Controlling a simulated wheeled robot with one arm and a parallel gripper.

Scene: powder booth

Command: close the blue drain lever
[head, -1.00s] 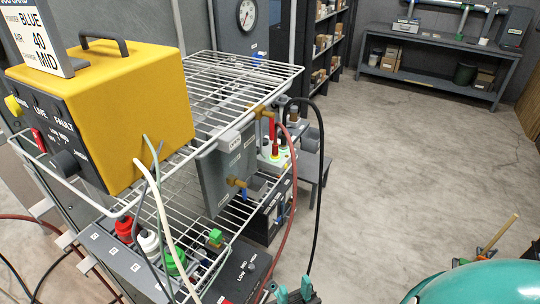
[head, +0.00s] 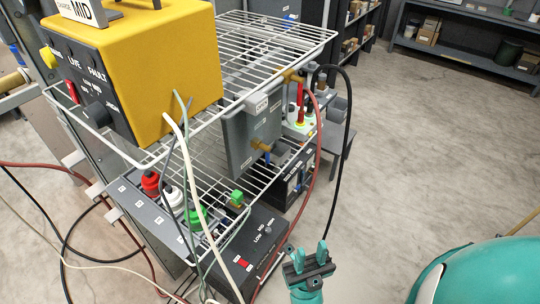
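The blue lever (head: 267,157) is a small tab at a brass valve (head: 261,146) on the front of a grey box (head: 247,128) hung under the wire rack's upper shelf. It appears to point downward, but it is too small to tell its exact angle. My gripper (head: 307,252) has teal fingers that stand apart with nothing between them. It is low in the head view, below and to the right of the lever, clear of the rack.
A yellow unit (head: 160,60) stands on the wire shelf (head: 265,45). Red (head: 318,140) and black (head: 345,130) hoses loop down right of the grey box. Red, white and green caps and a dark control box (head: 245,262) lie below. The floor to the right is open.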

